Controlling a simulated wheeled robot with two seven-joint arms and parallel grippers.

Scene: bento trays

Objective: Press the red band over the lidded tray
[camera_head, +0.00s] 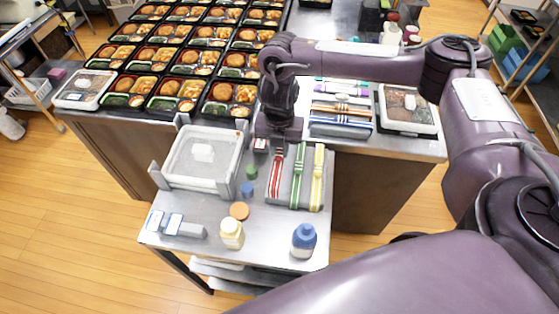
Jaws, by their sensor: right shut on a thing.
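A white tray with a clear lid and a pale label (203,158) sits between grey corner brackets at the left of the small steel table. The red band (276,176) is at the left of a grey holder, beside a green band (299,174) and a yellow band (318,176). My right gripper (278,138) points down at the far end of the red band, right of the lidded tray. It is shut on the red band; its fingertips are partly hidden by its own body. My left gripper is not in view.
A cream bottle (231,233) and a blue bottle (303,240) stand at the table's front. Small green, blue and orange round pieces lie between tray and holder. Behind, a counter holds rows of open bentos, more bands (340,118) and another lidded tray (408,110).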

